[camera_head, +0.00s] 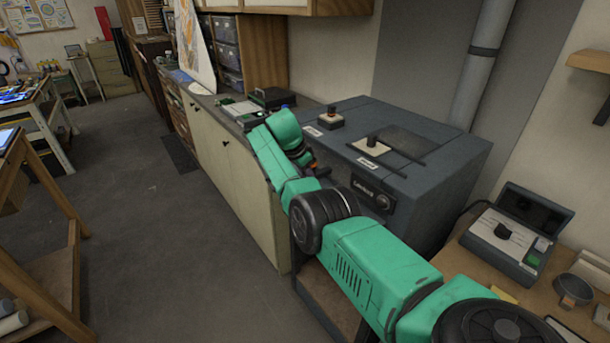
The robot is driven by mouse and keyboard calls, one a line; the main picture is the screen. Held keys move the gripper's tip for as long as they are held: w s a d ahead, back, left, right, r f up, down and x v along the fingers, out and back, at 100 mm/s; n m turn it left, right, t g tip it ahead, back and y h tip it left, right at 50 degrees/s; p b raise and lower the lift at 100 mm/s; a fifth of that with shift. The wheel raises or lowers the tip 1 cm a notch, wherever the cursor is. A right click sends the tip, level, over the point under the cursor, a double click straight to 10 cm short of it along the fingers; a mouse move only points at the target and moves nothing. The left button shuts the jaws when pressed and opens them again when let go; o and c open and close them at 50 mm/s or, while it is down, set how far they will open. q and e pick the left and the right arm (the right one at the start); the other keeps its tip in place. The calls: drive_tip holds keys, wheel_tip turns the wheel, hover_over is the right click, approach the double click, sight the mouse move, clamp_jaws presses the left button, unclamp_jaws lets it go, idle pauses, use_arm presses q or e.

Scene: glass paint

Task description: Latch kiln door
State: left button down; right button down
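The kiln (455,157) is a dark grey box on a stand at the centre right. Its front carries a label plate and a round dial (383,201). Two pale plates with black knobs sit on its top. My green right arm reaches in from the lower right, across the kiln's front. Its far end, with my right gripper (310,170), is beside the front's left part. The fingers are too small and covered to read. The arm hides much of the front, so I cannot tell how the door or latch stands. My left gripper is not in view.
A long cabinet counter (240,180) runs left of the kiln, with a black case (271,97) on it. A wooden table at right holds a grey open-lidded device (510,240). A flue pipe (480,65) rises behind the kiln.

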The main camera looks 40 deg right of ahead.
drive_tip(key=shift+s+a+f+g, duration=0.1)
drive_tip(key=shift+s+f+g, duration=0.05)
drive_tip(key=shift+f+g, duration=0.15)
drive_tip(key=c, duration=0.6)
unclamp_jaws()
drive_tip(key=shift+c, duration=0.2)
drive_tip(key=shift+r, duration=0.1)
drive_tip(key=shift+r, duration=0.1)
drive_tip(key=v, duration=1.4)
drive_tip(key=shift+r, duration=0.2)
drive_tip(key=shift+f+b, duration=0.1)
drive_tip(key=shift+b, duration=0.2)
